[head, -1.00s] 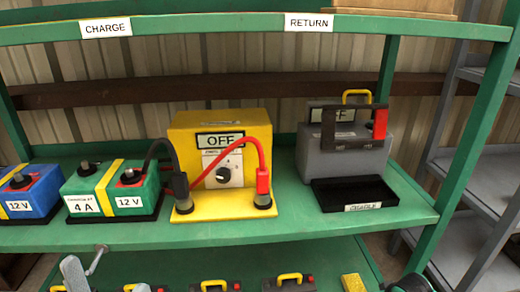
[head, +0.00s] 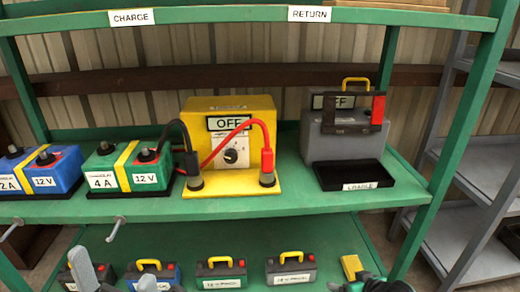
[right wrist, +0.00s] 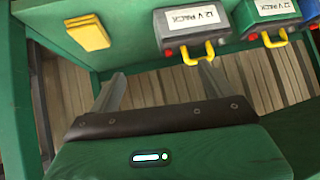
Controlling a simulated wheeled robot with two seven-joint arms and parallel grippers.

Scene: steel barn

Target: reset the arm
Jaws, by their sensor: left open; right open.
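My left gripper (head: 112,267) shows at the bottom left of the head view. Its two grey fingers are apart with nothing between them, in front of the lower shelf. My right gripper (right wrist: 160,73) shows in the right wrist view with its fingers spread wide and empty. A grey pack with a yellow handle (right wrist: 200,32) is beyond the fingertips at the shelf edge; I cannot tell the gap. In the head view a dark green and black part of my right arm (head: 372,285) shows at the bottom edge; its fingers are not clear there.
The upper shelf (head: 300,203) holds a yellow charger (head: 228,108) reading OFF, green (head: 125,172) and blue (head: 45,178) batteries, and a grey charger (head: 335,146) with a black tray (head: 360,176). Several packs (head: 220,272) and a yellow block (head: 352,267) are on the lower shelf.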

